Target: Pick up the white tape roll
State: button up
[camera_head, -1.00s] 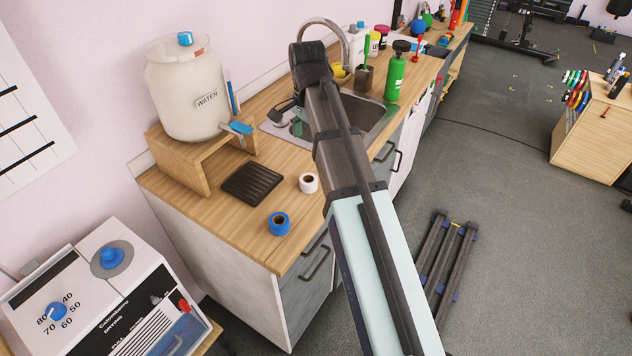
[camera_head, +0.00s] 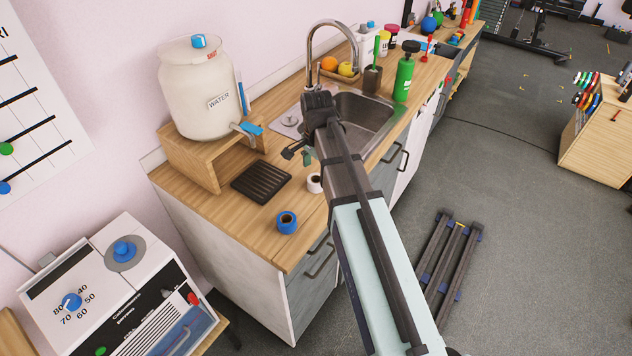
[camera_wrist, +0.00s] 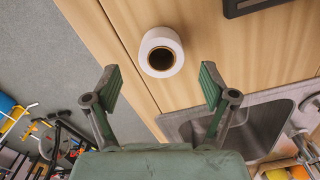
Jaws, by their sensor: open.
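The white tape roll (camera_head: 315,183) stands on the wooden counter, partly hidden by my arm in the head view. In the wrist view the white tape roll (camera_wrist: 161,52) lies with its dark hole facing the camera, just beyond and between the fingertips. My gripper (camera_wrist: 160,85) is open and empty, its two green-padded fingers spread wide and apart from the roll. In the head view my gripper (camera_head: 301,154) is small and partly hidden by my arm, above the counter near the sink.
A blue tape roll (camera_head: 287,223) stands near the counter's front corner. A black ridged tray (camera_head: 261,183) lies left of the white roll. The sink (camera_head: 372,117) with its tall faucet is behind. A water jar (camera_head: 204,95) stands on a wooden riser (camera_head: 190,162).

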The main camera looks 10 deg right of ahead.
aim_at(316, 179)
jog(key=shift+w+a+f+p, duration=0.1)
jog(key=shift+f+p, duration=0.7)
jog(key=shift+f, duration=1.4)
jog(key=shift+c, duration=0.4)
jog(key=c, duration=1.2)
